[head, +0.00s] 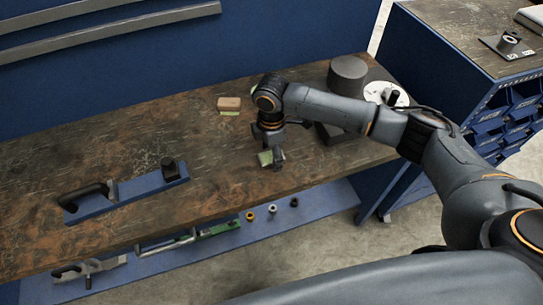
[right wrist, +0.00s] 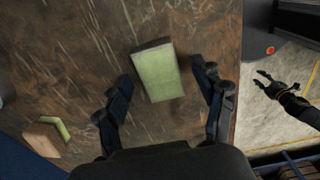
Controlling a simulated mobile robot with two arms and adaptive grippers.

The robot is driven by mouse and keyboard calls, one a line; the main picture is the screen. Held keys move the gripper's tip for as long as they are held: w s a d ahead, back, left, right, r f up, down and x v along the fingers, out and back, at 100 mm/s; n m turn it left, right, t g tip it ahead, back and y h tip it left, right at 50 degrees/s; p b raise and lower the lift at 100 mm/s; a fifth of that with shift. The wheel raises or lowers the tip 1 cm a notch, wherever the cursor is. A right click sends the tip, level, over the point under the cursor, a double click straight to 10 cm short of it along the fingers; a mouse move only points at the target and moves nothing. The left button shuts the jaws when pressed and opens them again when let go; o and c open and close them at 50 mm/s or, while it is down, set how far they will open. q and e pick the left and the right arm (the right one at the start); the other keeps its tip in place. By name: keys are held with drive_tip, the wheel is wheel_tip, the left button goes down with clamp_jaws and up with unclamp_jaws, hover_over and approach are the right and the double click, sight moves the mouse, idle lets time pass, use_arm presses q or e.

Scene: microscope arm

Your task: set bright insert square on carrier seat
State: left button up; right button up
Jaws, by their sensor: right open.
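A block with a pale green face (head: 265,158), which looks like the bright insert, lies on the brown workbench near its front edge. In the right wrist view the green block (right wrist: 158,73) lies slightly rotated between the spread fingers, with clear gaps on both sides. My right gripper (head: 268,152) is open, low over the block; it also shows in the right wrist view (right wrist: 165,90). A blue bar (head: 125,192) with a black handle and black post stands to the left; I cannot tell whether it is the carrier. A dark gripper, apparently my left one (right wrist: 264,80), has its fingers apart over the floor.
A tan block (head: 229,103) lies farther back beside a green piece (head: 229,113). A dark cylinder (head: 347,74) and a white disc (head: 386,93) stand to the right, behind my forearm. Small rings (head: 272,209) lie on the blue lower shelf.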

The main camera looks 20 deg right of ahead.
clamp_jaws()
use_arm(q)
drive_tip(key=shift+s, duration=0.1)
use_arm(e)
drive_tip(key=shift+r, duration=0.1)
